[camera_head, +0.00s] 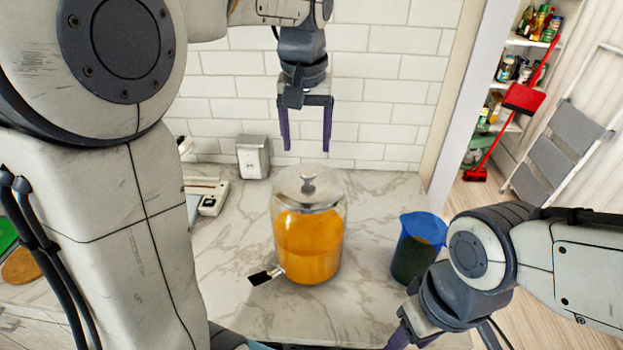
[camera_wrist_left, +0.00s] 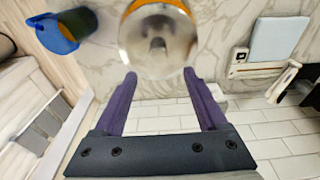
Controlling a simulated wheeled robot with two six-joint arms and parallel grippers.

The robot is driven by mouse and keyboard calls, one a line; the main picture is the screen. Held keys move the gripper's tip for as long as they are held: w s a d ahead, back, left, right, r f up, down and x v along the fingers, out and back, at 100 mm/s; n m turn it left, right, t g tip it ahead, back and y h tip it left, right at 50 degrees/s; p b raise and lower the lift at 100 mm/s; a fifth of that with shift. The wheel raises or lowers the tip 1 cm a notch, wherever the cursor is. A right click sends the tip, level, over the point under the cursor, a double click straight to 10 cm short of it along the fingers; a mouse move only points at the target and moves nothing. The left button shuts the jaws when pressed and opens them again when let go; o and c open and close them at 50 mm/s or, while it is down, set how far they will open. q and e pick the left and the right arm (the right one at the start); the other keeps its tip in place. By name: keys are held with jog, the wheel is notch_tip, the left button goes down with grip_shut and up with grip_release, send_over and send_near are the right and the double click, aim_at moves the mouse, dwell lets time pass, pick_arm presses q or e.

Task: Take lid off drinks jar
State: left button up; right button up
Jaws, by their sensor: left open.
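The drinks jar (camera_head: 310,245) is clear glass with orange liquid and a tap at its lower front left. It stands upright on the marble counter. Its metal lid (camera_head: 312,188) with a small knob (camera_head: 308,185) sits on top. My left gripper (camera_head: 306,145) is open and empty, pointing down above and slightly behind the lid, apart from it. In the left wrist view the lid (camera_wrist_left: 157,45) lies just beyond the spread fingertips (camera_wrist_left: 159,78). My right gripper (camera_head: 398,338) shows only partly at the bottom edge, and its fingers are mostly cut off.
A blue-topped dark pitcher (camera_head: 414,250) stands right of the jar, near my right arm. A metal napkin holder (camera_head: 253,157) and a white appliance (camera_head: 209,197) stand at the left back. The tiled wall is close behind.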

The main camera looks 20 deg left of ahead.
aim_at(308, 171)
pick_arm(q)
jog(key=shift+w+f, duration=0.1)
jog(key=shift+f, duration=0.75)
notch_tip(308, 171, down, 4)
jog(key=shift+w+f+p, duration=0.1)
jog(key=shift+f+p, duration=0.05)
jog(key=shift+p, duration=0.65)
jog(key=shift+w+f, duration=0.1)
jog(key=shift+f, duration=0.4)
grip_shut()
